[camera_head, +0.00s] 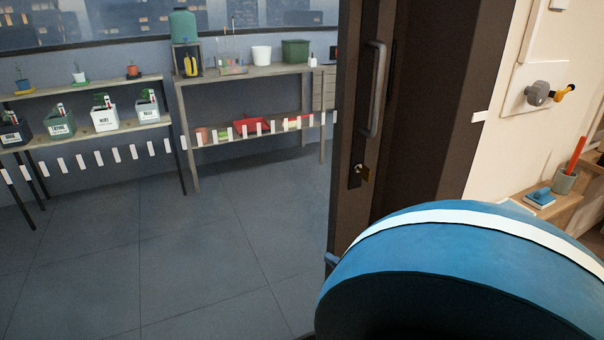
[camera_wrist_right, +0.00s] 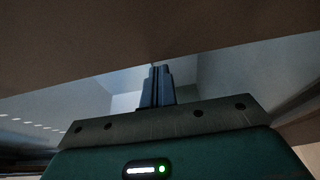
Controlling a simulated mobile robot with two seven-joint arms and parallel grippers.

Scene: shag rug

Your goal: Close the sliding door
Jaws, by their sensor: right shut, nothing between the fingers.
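The dark brown sliding door (camera_head: 353,60) shows as a narrow upright panel right of centre in the head view. My right arm's blue link fills the lower right and hides the door's lower part. A small blue tip of my right gripper (camera_head: 332,260) shows at the door's lower left edge; I cannot tell whether it touches. In the right wrist view my right gripper (camera_wrist_right: 157,72) has its fingers together, with nothing between them.
Through the opening are a grey tiled floor (camera_head: 200,250), mostly clear, and shelves (camera_head: 100,133) with pots and planters. Right of the dark frame (camera_head: 430,120) is a cream wall with a knob fixture (camera_head: 540,94) and a wooden ledge (camera_head: 555,205) holding small items.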

